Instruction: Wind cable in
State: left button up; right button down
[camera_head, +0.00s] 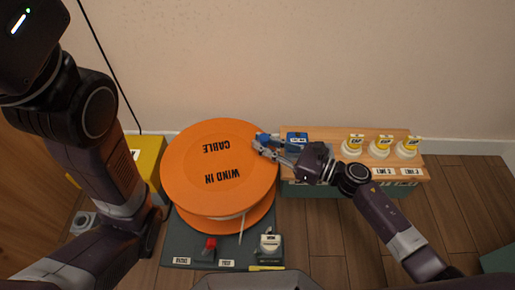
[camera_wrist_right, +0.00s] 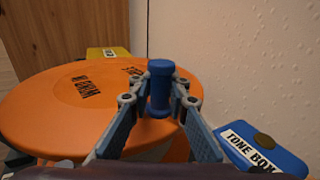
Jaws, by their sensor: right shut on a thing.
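An orange cable reel (camera_head: 215,150) lettered "CABLE" and "WIND IN" lies flat on a dark base (camera_head: 190,247). Part of a pale cable shows between its discs. The reel also fills the left of the right wrist view (camera_wrist_right: 60,125). A blue crank knob (camera_wrist_right: 160,90) stands upright at the reel's edge; in the head view it sits at the reel's right rim (camera_head: 262,139). My right gripper (camera_head: 262,149) is shut on the knob, with a finger on each side of it (camera_wrist_right: 160,103). My left arm comes down the left side; its gripper does not show clearly.
A blue tone box (camera_wrist_right: 262,150) stands right of the knob. A wooden shelf (camera_head: 330,140) holds several white pieces with yellow tags. A red switch (camera_head: 209,245) and a grey fitting (camera_head: 270,242) sit on the base's front. A yellow box (camera_head: 148,155) is at left, the wall behind.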

jog(key=shift+w+d, duration=0.3)
jog(key=shift+w, duration=0.25)
jog(key=c, duration=1.8)
grip_release()
jog(key=shift+c, duration=0.2)
jog(key=shift+s, duration=0.1)
jog(key=shift+s+d, duration=0.15)
jog(key=shift+s, duration=0.05)
jog(key=v, duration=1.1)
jog(key=shift+s+d, duration=0.15)
jog(key=shift+d, duration=0.1)
